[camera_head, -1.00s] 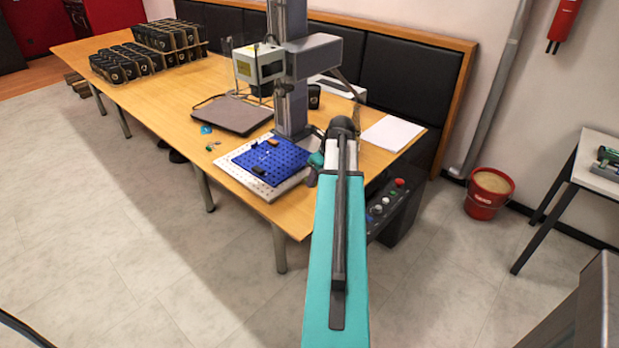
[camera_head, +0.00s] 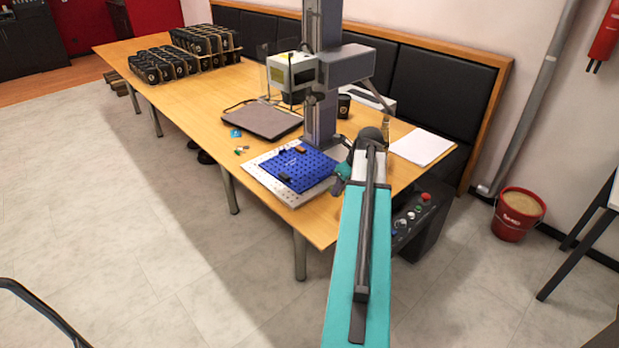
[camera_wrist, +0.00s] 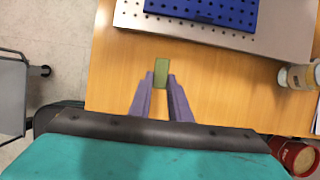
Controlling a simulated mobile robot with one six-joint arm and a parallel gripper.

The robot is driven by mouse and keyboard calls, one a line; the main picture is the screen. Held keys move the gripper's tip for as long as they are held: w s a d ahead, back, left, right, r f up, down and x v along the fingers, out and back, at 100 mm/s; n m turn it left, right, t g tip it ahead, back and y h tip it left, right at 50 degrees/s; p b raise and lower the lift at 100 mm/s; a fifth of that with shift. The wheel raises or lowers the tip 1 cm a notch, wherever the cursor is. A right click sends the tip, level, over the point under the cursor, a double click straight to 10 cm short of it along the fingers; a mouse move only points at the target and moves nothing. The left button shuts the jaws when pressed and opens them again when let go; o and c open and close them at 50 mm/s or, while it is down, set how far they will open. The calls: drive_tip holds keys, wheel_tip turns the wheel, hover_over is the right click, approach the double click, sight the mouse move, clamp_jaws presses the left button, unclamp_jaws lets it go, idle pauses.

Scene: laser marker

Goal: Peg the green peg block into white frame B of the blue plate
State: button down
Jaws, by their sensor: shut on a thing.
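In the wrist view my gripper (camera_wrist: 161,84) is shut on the green peg block (camera_wrist: 161,68), which sticks out past the fingertips over the wooden table. The blue plate (camera_wrist: 215,9) is ahead of it at the top edge, only partly in view. In the head view the blue plate (camera_head: 306,169) lies on a perforated pale metal board, with dark blocks and a small brown block on it. My gripper (camera_head: 340,181) is just right of the plate there, mostly hidden by my arm. White frame B cannot be made out in either view.
The laser marker's column (camera_head: 321,110) stands right behind the plate. A laptop (camera_head: 262,120) lies to the left, paper (camera_head: 423,146) to the right. A control box (camera_head: 413,222) with buttons is beside my arm. A red bucket (camera_head: 517,215) stands on the floor.

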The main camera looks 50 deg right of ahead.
drive_tip(key=p, duration=0.2)
approach(307, 183)
drive_tip(key=shift+s+f, duration=0.15)
drive_tip(key=shift+f, duration=0.7)
drive_tip(key=shift+w+d+p, duration=0.1)
drive_tip(key=shift+w+p, duration=0.25)
drive_tip(key=shift+w, duration=0.2)
drive_tip(key=shift+w+f+p, duration=0.45)
drive_tip(key=shift+w+f, duration=0.3)
drive_tip(key=shift+f, duration=0.05)
drive_tip(key=shift+f+p, duration=0.6)
drive_tip(key=shift+f, duration=0.3)
drive_tip(key=shift+f, duration=0.15)
drive_tip(key=c, duration=1.6)
unclamp_jaws()
drive_tip(key=shift+c, duration=0.2)
drive_tip(key=shift+f+b, duration=0.1)
drive_tip(key=shift+b, duration=0.3)
drive_tip(key=b+v, duration=0.2)
drive_tip(key=v, duration=1.2)
drive_tip(key=shift+b, duration=0.4)
